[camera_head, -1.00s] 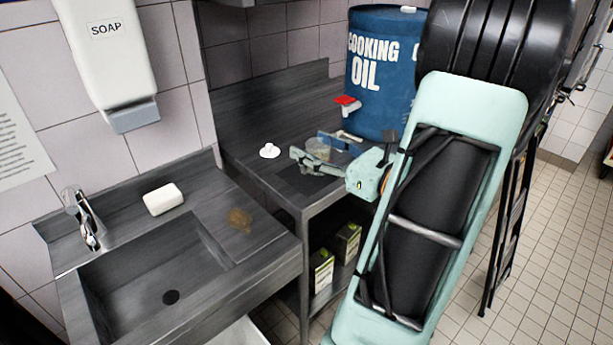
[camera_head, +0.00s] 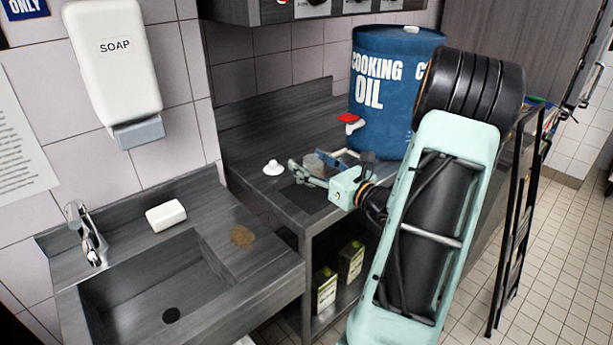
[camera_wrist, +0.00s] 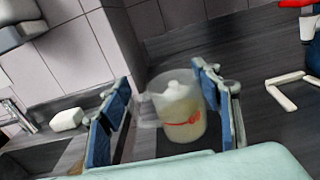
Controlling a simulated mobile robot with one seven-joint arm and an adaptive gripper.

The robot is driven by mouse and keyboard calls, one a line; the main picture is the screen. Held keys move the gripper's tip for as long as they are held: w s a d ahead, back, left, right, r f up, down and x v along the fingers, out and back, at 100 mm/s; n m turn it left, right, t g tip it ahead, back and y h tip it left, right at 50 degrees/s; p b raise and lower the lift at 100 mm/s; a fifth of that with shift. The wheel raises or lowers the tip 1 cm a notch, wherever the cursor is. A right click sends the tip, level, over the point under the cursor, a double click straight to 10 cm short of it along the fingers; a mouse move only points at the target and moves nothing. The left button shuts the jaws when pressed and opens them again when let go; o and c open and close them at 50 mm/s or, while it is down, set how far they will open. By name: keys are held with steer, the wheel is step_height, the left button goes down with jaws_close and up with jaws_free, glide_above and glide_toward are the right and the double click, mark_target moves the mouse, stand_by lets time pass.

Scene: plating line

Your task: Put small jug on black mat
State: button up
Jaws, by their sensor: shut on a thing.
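The small jug (camera_wrist: 182,118) is see-through, with a red mark and pale contents. It sits upright between the blue-padded fingers of my gripper (camera_wrist: 170,115) in the wrist view, and my gripper is shut on it. In the head view the jug (camera_head: 326,160) is small and partly hidden by the fingers of my gripper (camera_head: 318,172). The black mat (camera_head: 306,198) lies flat near the front edge of the dark counter, below and slightly left of the gripper. My gripper's wrist hides part of the mat's surroundings.
A small white object (camera_head: 273,168) stands on the counter left of the gripper. A blue cooking oil drum (camera_head: 385,105) with a red-handled tap (camera_head: 350,122) stands behind. A sink (camera_head: 165,285) and soap bar (camera_head: 166,215) are at left. Boxes (camera_head: 350,262) sit on the lower shelf.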

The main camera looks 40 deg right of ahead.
steer(key=shift+w+f, duration=0.8)
steer(key=shift+f, duration=1.6)
steer(key=shift+f+b, duration=0.15)
steer(key=shift+b, duration=0.15)
steer(key=o, duration=1.4)
